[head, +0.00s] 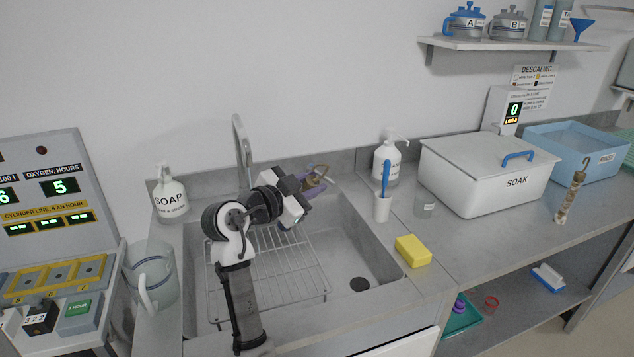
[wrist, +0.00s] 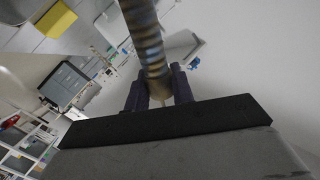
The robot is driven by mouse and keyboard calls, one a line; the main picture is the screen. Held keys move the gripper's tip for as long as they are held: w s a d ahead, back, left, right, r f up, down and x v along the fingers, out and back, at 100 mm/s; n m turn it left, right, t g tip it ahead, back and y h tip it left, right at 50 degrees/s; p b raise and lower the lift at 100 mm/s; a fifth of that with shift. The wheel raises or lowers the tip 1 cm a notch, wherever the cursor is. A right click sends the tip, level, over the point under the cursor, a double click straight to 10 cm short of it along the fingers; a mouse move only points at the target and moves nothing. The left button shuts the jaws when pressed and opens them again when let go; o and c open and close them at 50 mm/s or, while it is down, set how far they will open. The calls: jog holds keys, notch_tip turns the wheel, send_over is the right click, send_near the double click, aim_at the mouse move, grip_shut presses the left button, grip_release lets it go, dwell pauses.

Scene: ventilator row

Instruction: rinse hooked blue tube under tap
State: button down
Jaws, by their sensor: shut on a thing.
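My gripper (head: 310,187) is over the back right part of the sink (head: 360,245), to the right of the tap (head: 240,145). Its jaws are shut on a hooked tube (head: 318,174), brownish in the head view, tilted, with a thin hook at its upper end. In the wrist view the tube (wrist: 147,38) is ribbed, with dull blue and brown bands, and stands between my dark fingers (wrist: 160,90). The tube is apart from the tap. No water can be seen running. My arm hides part of the sink and rack.
A wire rack (head: 285,270) lies in the sink. A soap bottle (head: 168,195), clear jug (head: 152,275), yellow sponge (head: 413,250) and brush cup (head: 382,207) stand around it. A lidded SOAK box (head: 485,180), blue tub (head: 570,150) and another hooked tube (head: 570,198) are to the right.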

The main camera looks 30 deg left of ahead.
jog(key=a+f+b, duration=0.1)
jog(key=a+f, duration=0.1)
jog(key=a, duration=1.1)
jog(key=shift+w+f+b, duration=0.15)
jog(key=shift+f+b, duration=0.15)
jog(key=shift+w, duration=0.15)
dwell(0.4)
